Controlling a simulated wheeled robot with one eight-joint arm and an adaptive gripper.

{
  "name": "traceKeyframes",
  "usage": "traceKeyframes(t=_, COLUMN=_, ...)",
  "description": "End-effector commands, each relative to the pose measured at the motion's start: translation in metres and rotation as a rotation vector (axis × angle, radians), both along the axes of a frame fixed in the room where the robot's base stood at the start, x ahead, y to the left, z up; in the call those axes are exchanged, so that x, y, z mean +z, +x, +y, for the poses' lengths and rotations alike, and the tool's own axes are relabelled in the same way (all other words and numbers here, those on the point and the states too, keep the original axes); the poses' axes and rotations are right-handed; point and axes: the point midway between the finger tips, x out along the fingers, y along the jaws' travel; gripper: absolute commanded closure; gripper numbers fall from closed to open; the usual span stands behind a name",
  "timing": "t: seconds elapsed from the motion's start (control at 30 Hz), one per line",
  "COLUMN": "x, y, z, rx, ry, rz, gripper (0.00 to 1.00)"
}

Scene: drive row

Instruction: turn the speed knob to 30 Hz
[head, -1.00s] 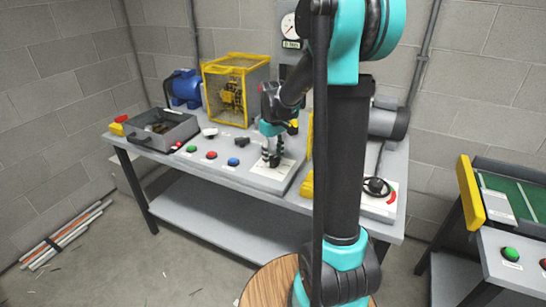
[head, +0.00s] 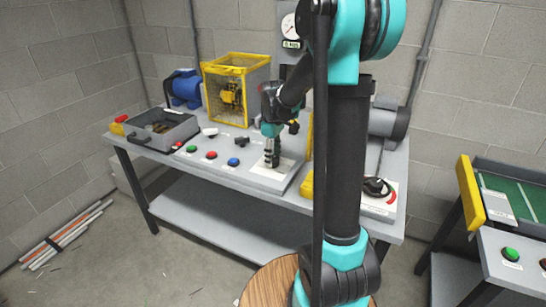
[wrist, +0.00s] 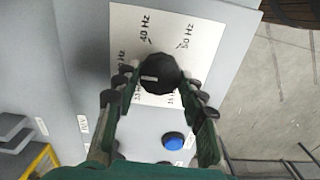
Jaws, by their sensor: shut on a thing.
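The speed knob (wrist: 160,72) is black and round with a short white mark on its face, and it sits on a white dial plate (wrist: 190,22). In the wrist view the mark lies left of the knob's middle. The labels 40 Hz and 50 Hz show above the knob; labels at its left and below are partly hidden by my fingers. My gripper (head: 271,160) reaches down to the panel in the head view. Its fingers are shut on the knob from both sides. The knob itself is hidden there, but the white plate (head: 262,174) shows.
A blue button (wrist: 172,141) is close to my right finger in the wrist view. Red (head: 211,155) and green (head: 191,149) buttons line the bench front. A yellow-framed cage (head: 236,90) and blue motor (head: 186,89) stand behind. A grey open box (head: 185,130) is at left.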

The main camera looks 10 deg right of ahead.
Motion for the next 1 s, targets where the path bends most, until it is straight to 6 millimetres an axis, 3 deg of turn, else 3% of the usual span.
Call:
traceKeyframes(t=0.17, x=0.0, y=0.0, z=0.0, rx=-0.001, ry=-0.001, rz=-0.001, gripper=0.88)
traceKeyframes(t=0.2, x=0.0, y=0.0, z=0.0, rx=-0.001, ry=-0.001, rz=-0.001, gripper=0.57)
traceKeyframes(t=0.37, x=0.0, y=0.0, z=0.0, rx=-0.001, ry=0.0, rz=0.0, gripper=0.38)
traceKeyframes(t=0.73, x=0.005, y=0.0, z=0.0, rx=-0.001, ry=0.0, rz=0.0, gripper=0.38)
traceKeyframes(t=1.0, x=0.048, y=0.0, z=0.0, rx=-0.001, ry=0.0, rz=0.0, gripper=0.38)
